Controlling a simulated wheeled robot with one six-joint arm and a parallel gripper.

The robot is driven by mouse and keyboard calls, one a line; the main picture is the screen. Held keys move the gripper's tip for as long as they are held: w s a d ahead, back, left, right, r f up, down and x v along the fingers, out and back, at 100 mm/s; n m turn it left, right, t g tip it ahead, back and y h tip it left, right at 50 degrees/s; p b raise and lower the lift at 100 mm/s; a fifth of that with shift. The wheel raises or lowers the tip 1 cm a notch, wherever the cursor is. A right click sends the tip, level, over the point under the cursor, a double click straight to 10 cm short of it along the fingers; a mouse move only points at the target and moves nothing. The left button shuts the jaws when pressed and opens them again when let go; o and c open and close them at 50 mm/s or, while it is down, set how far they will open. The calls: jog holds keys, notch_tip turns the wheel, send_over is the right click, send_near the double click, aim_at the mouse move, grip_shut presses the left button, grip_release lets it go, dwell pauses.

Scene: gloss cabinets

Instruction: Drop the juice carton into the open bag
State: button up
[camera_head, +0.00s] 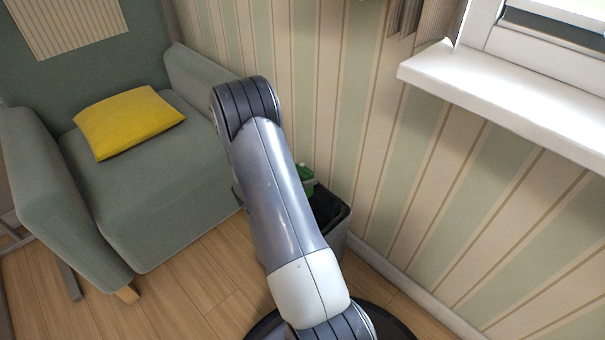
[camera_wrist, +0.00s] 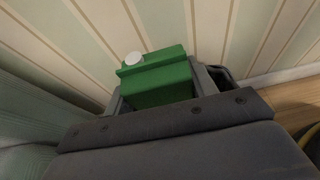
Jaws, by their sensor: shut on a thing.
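The juice carton (camera_wrist: 155,80) is green with a white cap. In the wrist view my gripper (camera_wrist: 160,88) is shut on it, with a grey finger on each side. In the head view a green part of the carton (camera_head: 305,173) shows just right of my arm, which hides the rest and my gripper. The open bag (camera_head: 325,207) looks black and lines a grey bin (camera_head: 334,238) by the wall. The carton appears above or at the bag's far side; the exact height is unclear. A dark rim, perhaps the bag's, shows right of the carton in the wrist view.
A green armchair (camera_head: 165,215) with a yellow cushion (camera_head: 127,122) stands left of the bin. The striped wall (camera_head: 390,150) is close behind it. A white window sill (camera_head: 505,100) juts out at the upper right. Some wooden floor (camera_head: 195,295) is clear in front.

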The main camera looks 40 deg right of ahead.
aim_at(304, 169)
jog(key=shift+f, duration=0.1)
jog(key=o, duration=1)
jog(key=p+v, duration=0.3)
jog(key=v, duration=0.7)
jog(key=shift+a, duration=0.4)
jog(key=shift+d, duration=0.1)
jog(key=b+x, duration=0.3)
jog(key=x, duration=0.6)
jog(key=shift+d+f, duration=0.2)
jog(key=shift+d, duration=0.15)
jog(key=shift+d+r, duration=0.1)
jog(key=shift+d, duration=0.5)
notch_tip(304, 169, up, 3)
jog(key=shift+w+a+p, duration=0.1)
jog(key=shift+a+p, duration=0.1)
jog(key=shift+p, duration=0.9)
jog(key=shift+r+p, duration=0.35)
jog(key=shift+r, duration=0.3)
